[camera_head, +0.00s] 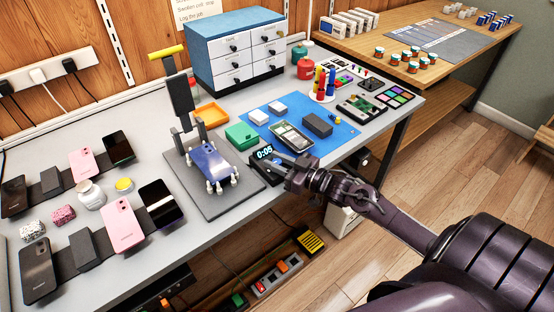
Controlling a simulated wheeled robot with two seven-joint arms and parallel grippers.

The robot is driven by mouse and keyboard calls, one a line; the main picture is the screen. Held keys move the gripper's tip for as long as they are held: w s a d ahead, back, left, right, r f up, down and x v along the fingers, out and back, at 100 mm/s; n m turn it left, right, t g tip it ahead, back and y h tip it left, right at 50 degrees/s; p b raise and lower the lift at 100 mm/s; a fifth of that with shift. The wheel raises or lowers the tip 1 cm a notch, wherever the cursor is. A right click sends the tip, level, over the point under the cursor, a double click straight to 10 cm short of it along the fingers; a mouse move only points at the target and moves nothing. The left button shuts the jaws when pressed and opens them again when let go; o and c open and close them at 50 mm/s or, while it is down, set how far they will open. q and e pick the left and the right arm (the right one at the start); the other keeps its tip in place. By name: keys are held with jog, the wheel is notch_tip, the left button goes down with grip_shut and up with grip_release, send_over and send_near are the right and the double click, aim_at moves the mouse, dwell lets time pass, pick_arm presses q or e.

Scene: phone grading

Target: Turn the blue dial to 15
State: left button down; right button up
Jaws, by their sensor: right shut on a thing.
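A black timer box (258,167) sits on the grey bench near its front edge, beside the grey base plate. Its lit display (265,152) reads 0:05. My right gripper (280,166) reaches in from the right, with its fingertips at the right side of the timer box. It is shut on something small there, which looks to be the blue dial. The fingers hide the dial, so its pointer and marks cannot be read. My left gripper is not in view.
A stand (212,190) holding a blue phone is just left of the timer. Behind are a blue mat (298,112) with an opened phone (291,136), a green box (242,136) and a dark block (317,124). Several phones lie at the left. The bench's front edge is close.

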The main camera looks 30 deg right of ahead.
jog(key=m+h+p, duration=0.1)
jog(key=m+t+h+p, duration=0.1)
jog(key=m+h+p, duration=0.1)
jog(key=h, duration=0.1)
jog(key=shift+a+r+p, duration=0.1)
jog(key=shift+r+p, duration=0.15)
jog(key=shift+p, duration=0.05)
jog(key=m+h+p, duration=0.1)
jog(key=h, duration=0.2)
jog(key=shift+f+m+t, duration=0.1)
jog(key=shift+m+t, duration=0.2)
jog(key=shift+m, duration=0.1)
jog(key=m+h, duration=0.1)
jog(key=h, duration=0.1)
jog(key=m+h+p, duration=0.1)
jog(key=h, duration=0.1)
jog(key=shift+f+m, duration=0.15)
jog(key=shift+m, duration=0.15)
jog(key=shift+m+g+h, duration=1)
jog(key=shift+m+h, duration=0.4)
jog(key=shift+h, duration=1.2)
jog(key=o, duration=0.9)
jog(key=shift+o, duration=0.2)
